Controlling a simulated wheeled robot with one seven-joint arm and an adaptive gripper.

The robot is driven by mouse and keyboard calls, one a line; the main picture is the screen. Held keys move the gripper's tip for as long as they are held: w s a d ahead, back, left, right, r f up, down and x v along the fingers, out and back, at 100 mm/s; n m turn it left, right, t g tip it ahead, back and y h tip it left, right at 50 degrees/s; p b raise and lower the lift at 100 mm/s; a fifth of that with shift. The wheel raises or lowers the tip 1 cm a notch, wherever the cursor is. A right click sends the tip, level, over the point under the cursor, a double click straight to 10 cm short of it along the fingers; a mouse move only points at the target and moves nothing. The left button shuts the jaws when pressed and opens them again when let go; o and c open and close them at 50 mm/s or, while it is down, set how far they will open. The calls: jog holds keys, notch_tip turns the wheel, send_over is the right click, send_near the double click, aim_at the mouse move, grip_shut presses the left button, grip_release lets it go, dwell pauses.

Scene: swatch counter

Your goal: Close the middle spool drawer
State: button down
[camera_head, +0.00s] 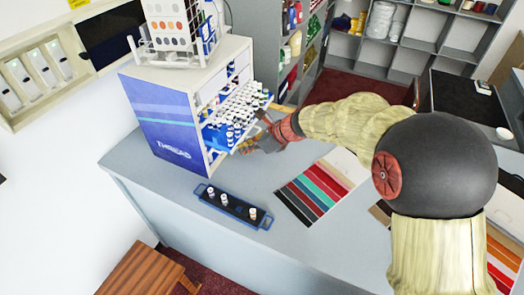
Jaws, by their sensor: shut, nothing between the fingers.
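The thread cabinet (166,120) stands on the grey counter, with a blue "THREAD" side panel and its drawer side facing right. A spool drawer (262,97) sticks out from this side, filled with rows of small spools. Spools on a blue surface also show lower down; I cannot tell whether they belong to the same drawer. My gripper (251,146) is shut and empty, close beside the outer, lower side of the open drawer. I cannot tell whether it touches the drawer. My red wrist and gripper hide part of the drawer's front.
A dark blue tray (234,206) with 3 spools lies on the counter in front of the cabinet. A colour swatch card (313,193) lies right of it. A wire rack (173,42) stands on top of the cabinet. Bare counter (185,180) lies between cabinet and tray.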

jog(key=w+a+p, duration=0.1)
jog(key=a, duration=0.2)
jog(key=w+a+p, duration=0.1)
jog(key=a, duration=0.2)
jog(key=w+a+p, duration=0.1)
jog(key=w+a, duration=0.1)
jog(key=a, duration=0.2)
jog(key=shift+w+a, duration=0.1)
jog(key=shift+r, duration=0.1)
